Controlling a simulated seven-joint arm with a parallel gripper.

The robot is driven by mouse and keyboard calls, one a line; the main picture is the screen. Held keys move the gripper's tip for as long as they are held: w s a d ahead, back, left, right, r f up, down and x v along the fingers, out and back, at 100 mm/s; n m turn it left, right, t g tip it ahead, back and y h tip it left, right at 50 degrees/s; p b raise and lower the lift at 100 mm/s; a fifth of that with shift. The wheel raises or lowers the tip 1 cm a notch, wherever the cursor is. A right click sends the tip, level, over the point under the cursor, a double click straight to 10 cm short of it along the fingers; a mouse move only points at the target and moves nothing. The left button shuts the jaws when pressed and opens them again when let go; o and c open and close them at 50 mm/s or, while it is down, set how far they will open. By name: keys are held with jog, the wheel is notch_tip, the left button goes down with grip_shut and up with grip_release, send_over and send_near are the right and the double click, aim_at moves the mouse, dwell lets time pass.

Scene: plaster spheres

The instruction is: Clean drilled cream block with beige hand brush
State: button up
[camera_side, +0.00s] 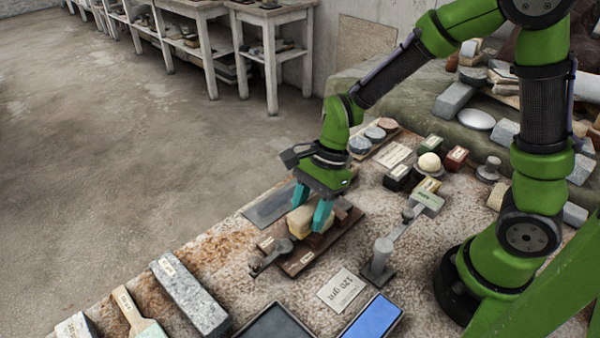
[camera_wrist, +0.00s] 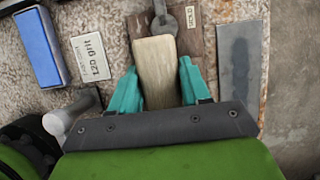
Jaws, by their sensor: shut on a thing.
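The cream block (camera_side: 299,220) is between the teal fingers of my gripper (camera_side: 313,208), over a brown wooden board (camera_side: 325,242). In the wrist view the block (camera_wrist: 157,68) is long and pale, with the fingers (camera_wrist: 158,88) shut on its two sides. I cannot tell whether it rests on the board or is just above it. No drilled holes can be made out. A beige-handled brush (camera_side: 128,304) lies at the front left of the table, apart from my gripper; its lower end is cut off by the picture edge.
A dark metal clamp (camera_side: 275,253) sits at the board's near end, close to the block. A grey stone bar (camera_side: 188,293), a 120 grit card (camera_side: 341,290) and a blue block (camera_side: 372,319) lie nearer the front.

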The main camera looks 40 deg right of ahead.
jog(key=shift+d, duration=2.25)
jog(key=shift+a, duration=0.15)
jog(key=shift+a, duration=2.1)
jog(key=shift+d, duration=0.15)
jog(key=shift+d, duration=2.1)
